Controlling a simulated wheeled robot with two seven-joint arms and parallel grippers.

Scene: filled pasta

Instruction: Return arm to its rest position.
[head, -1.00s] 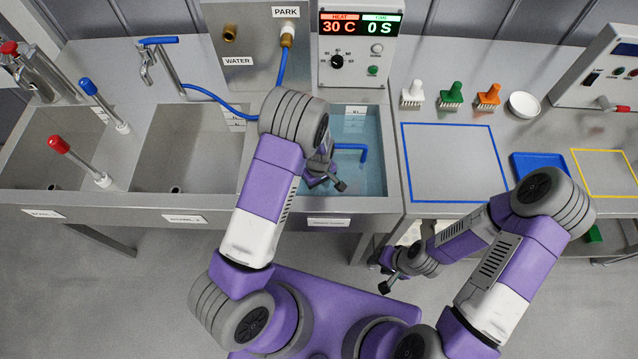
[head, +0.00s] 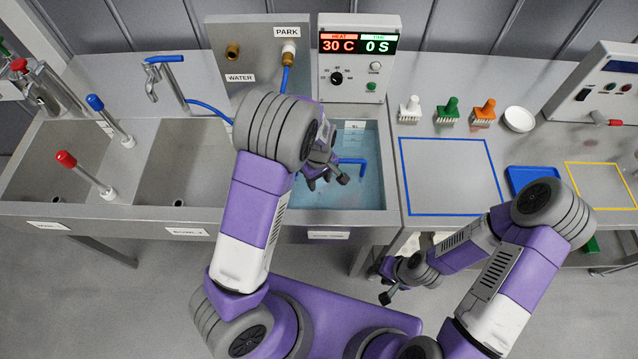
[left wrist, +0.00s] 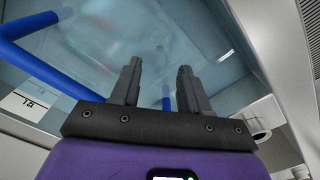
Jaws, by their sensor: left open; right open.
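My left gripper (head: 326,180) is over the water-filled sink (head: 378,150) in the head view, its arm bent down in front of the basin. In the left wrist view its two fingers (left wrist: 157,88) are apart with nothing between them, above the water. My right gripper (head: 385,286) hangs low at the front edge of the counter, in front of the blue-outlined area, and is open. It looks empty, though its fingers are small in the picture.
The control box (head: 357,60) reads 30 C and 0 S. Empty sinks stand to the left. The blue-outlined square (head: 450,178) is bare. Brushes (head: 447,110) stand behind it.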

